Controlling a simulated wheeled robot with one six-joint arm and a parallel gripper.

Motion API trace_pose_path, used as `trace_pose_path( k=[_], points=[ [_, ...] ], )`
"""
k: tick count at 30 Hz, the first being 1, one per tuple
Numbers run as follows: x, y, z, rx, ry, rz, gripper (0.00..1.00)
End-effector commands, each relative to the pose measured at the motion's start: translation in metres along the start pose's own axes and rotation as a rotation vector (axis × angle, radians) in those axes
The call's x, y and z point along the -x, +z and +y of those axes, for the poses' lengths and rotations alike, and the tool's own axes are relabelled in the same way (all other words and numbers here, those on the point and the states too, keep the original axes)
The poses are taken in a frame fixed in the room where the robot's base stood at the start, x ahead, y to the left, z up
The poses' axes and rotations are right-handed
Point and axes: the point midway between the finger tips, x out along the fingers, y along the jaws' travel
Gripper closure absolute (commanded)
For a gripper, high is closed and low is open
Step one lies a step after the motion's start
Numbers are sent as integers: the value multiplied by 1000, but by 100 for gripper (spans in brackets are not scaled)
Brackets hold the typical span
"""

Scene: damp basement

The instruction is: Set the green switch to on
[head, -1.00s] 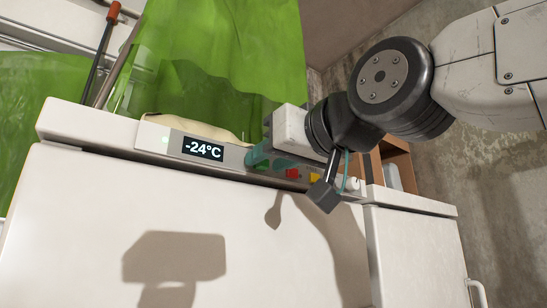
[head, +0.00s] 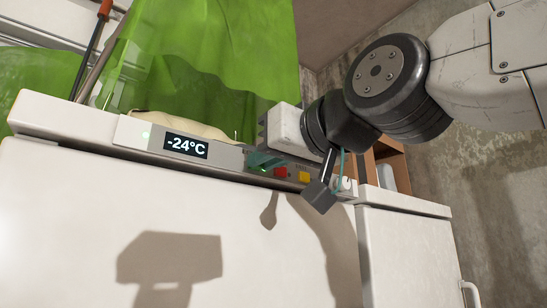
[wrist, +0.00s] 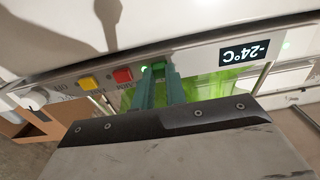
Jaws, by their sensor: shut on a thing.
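The control panel (head: 230,158) runs along the front edge of a white chest freezer. My gripper (head: 262,164) reaches down to it with teal fingers, right of the temperature display. In the wrist view the fingertips (wrist: 159,68) are close together at the panel, beside the red button. They are shut on the green switch (wrist: 146,69), of which only a small bright green bit shows. The fingers hide the rest, so I cannot read its position.
A red button (head: 281,173) and a yellow button (head: 304,177) sit right of my fingers, with a white knob (head: 345,184) beyond. The display (head: 186,146) reads -24°C. Green translucent sheeting (head: 200,70) hangs behind the freezer (head: 90,220).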

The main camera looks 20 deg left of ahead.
Motion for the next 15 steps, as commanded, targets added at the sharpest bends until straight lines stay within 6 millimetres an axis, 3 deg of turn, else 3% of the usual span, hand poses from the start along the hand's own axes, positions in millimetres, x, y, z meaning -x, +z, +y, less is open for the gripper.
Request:
trace_pose_path(
  k=[1, 2, 3, 4, 15],
  points=[
    [0, 0, 1, 1, 2, 0, 100],
    [0, 0, 1, 1, 2, 0, 79],
    [0, 0, 1, 1, 2, 0, 67],
    [0, 0, 1, 1, 2, 0, 64],
    [7, -1, 0, 0, 1, 1, 64]
  ],
)
